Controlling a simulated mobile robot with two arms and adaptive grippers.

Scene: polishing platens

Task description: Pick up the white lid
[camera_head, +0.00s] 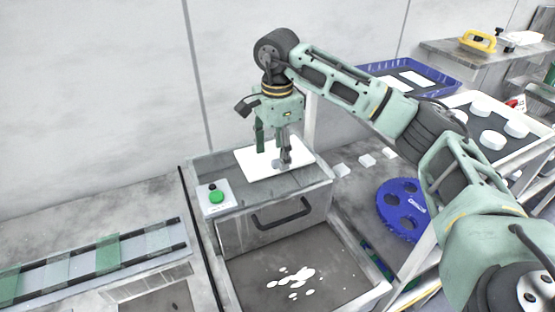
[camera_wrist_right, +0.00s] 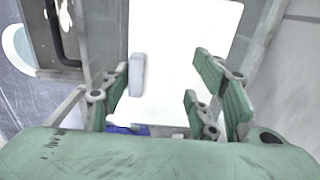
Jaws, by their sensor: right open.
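The white lid (camera_head: 244,160) is a flat white plate lying on top of a grey metal box (camera_head: 325,178). In the right wrist view the lid (camera_wrist_right: 178,60) fills the middle, with a small grey upright handle (camera_wrist_right: 137,75) on it. My right gripper (camera_head: 272,155) points down over the lid, its fingers spread and empty. In the wrist view the fingers (camera_wrist_right: 160,68) stand on either side of the handle, which is nearer the left finger. Whether the fingertips touch the lid I cannot tell. My left gripper is not in view.
A green button (camera_head: 216,197) sits on the box's left corner, and a dark handle (camera_head: 282,214) is on its front. A blue disc with holes (camera_head: 389,211) lies to the right. A blue tray (camera_head: 445,75) and white round pieces (camera_head: 492,140) are behind. The left bench is partly clear.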

